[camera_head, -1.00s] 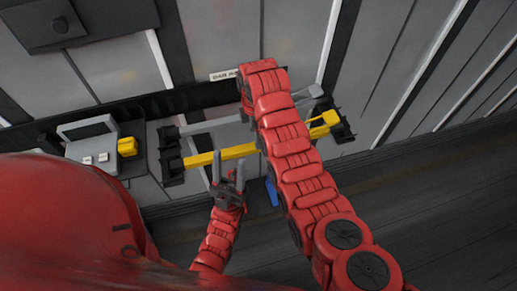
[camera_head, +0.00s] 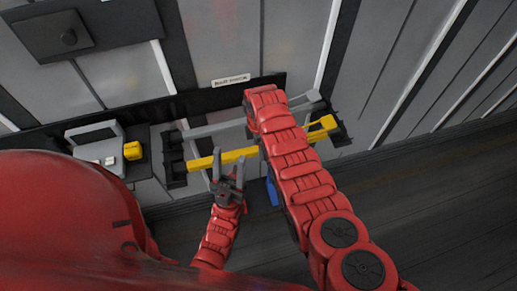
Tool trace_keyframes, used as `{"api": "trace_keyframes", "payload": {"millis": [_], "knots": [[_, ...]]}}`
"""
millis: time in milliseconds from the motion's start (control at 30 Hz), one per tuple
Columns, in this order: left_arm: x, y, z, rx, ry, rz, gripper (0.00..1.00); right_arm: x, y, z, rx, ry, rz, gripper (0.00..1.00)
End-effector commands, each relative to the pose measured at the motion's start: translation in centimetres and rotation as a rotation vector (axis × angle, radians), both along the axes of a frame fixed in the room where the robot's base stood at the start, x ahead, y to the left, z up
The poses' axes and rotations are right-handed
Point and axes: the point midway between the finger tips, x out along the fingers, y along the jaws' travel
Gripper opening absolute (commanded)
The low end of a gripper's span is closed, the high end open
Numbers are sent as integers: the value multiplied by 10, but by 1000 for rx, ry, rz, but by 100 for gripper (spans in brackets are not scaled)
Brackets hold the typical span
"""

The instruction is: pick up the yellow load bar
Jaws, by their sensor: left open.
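The yellow load bar (camera_head: 202,162) lies roughly level across a dark rack, with dark end pieces at left and right. My right arm crosses in front of it and hides its middle; its yellow right part (camera_head: 321,126) shows beyond the arm. My left gripper (camera_head: 228,159) is open, its two grey fingers pointing up and overlapping the left half of the bar. I cannot tell whether the fingers are around the bar or only in front of it. My right gripper is not in view.
A grey bar (camera_head: 212,129) sits just above the yellow one on the rack. A grey box with a yellow knob (camera_head: 133,151) stands to the left. A blue thing (camera_head: 272,190) shows below the bar. Dark floor (camera_head: 430,190) is clear at right.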

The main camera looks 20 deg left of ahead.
Motion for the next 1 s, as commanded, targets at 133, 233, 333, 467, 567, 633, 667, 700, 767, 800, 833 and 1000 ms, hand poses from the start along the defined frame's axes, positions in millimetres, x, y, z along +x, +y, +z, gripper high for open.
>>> {"api": "trace_keyframes", "payload": {"millis": [133,233,333,467,567,633,667,700,767,800,833,1000], "knots": [[0,0,0,0,0,0,50,0,0,0,0,0,0,44],[0,0,0,0,0,0,50,0,0,0,-1,1,0,26],[0,0,0,0,0,0,50,0,0,0,0,0,0,8],[0,0,0,0,0,0,50,0,0,0,0,0,0,0],[0,0,0,0,0,0,50,0,0,0,-1,1,0,0],[0,0,0,0,0,0,50,0,0,0,-1,1,0,0],[0,0,0,0,0,0,50,0,0,0,-1,1,0,0],[0,0,0,0,0,0,50,0,0,0,0,0,0,0],[0,0,0,0,0,0,50,0,0,0,0,0,0,0],[0,0,0,0,0,0,50,0,0,0,-1,1,0,0],[0,0,0,0,0,0,50,0,0,0,-1,1,0,0],[0,0,0,0,0,0,50,0,0,0,-1,1,0,0]]}}
